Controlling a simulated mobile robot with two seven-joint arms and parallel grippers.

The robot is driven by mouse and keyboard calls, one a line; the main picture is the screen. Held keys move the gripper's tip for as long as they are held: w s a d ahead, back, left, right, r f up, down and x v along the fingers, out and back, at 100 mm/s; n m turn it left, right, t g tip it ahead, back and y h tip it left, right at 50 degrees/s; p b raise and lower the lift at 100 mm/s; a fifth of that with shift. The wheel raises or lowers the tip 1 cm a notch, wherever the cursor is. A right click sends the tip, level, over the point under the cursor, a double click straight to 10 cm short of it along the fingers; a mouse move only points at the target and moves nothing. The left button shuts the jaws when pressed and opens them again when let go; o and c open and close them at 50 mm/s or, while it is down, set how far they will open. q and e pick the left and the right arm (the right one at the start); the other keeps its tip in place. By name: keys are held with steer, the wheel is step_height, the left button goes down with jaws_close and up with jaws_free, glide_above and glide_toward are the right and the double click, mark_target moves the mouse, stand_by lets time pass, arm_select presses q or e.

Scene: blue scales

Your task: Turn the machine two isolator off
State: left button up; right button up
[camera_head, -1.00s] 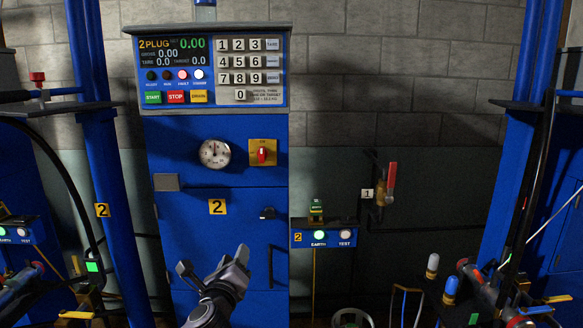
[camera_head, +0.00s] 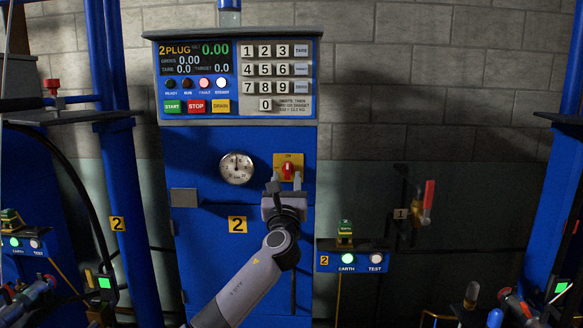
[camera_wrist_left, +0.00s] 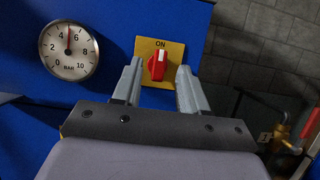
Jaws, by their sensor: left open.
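The machine two isolator (camera_head: 287,169) is a red rotary handle on a yellow plate, on the front of the blue cabinet marked 2. In the left wrist view the red handle (camera_wrist_left: 158,66) stands upright under the word ON. My left gripper (camera_head: 286,184) is open in front of the isolator. In the left wrist view its two fingers (camera_wrist_left: 155,85) stand on either side of the handle, with gaps to both; I cannot tell how far short of the plate the tips are. My right gripper is not in view.
A round pressure gauge (camera_head: 237,168) is left of the isolator. The display and keypad panel (camera_head: 237,78) is above it. A small box with EARTH and TEST lights (camera_head: 352,262) and a red-handled valve (camera_head: 427,202) are to the right.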

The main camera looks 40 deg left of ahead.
mark_target(287, 170)
arm_select(q)
steer(key=shift+x, duration=2.9)
steer(key=shift+c, duration=0.3)
steer(key=shift+f, duration=0.1)
jaws_close()
